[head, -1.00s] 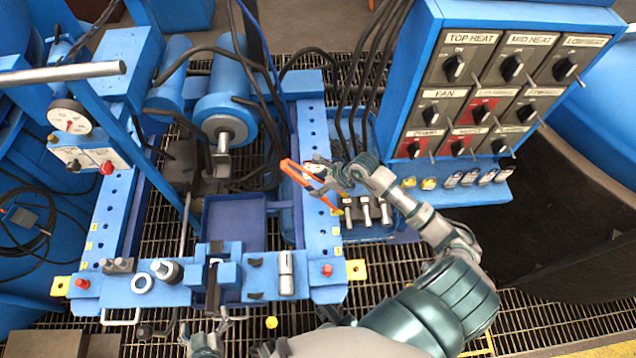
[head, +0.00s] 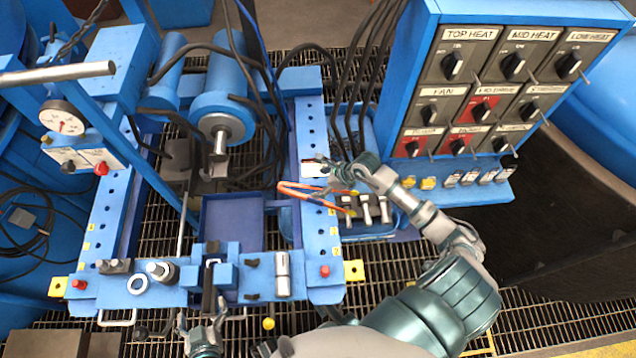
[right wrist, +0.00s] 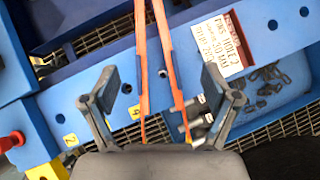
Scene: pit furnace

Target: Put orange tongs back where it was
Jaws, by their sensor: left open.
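The orange tongs (head: 308,194) lie across the blue right-hand rail in the head view, just below my right gripper (head: 330,170). In the right wrist view their two long orange arms (right wrist: 170,60) run from the top edge down between the fingers. My right gripper (right wrist: 160,102) is open there, with a gap between each finger and the tongs. Whether the tongs rest on the rail or hang just above it, I cannot tell. Their lower ends are partly hidden by the gripper's body. My left gripper (head: 205,330) is open and empty at the bottom of the head view.
A blue rail (head: 318,240) with holes carries a white and red label (right wrist: 222,45). Right of it, a blue tray holds small metal parts (right wrist: 262,85). Metal-handled levers (head: 366,208) stand close by. A switch panel (head: 480,90) rises at the right. A blue tray (head: 232,222) lies left.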

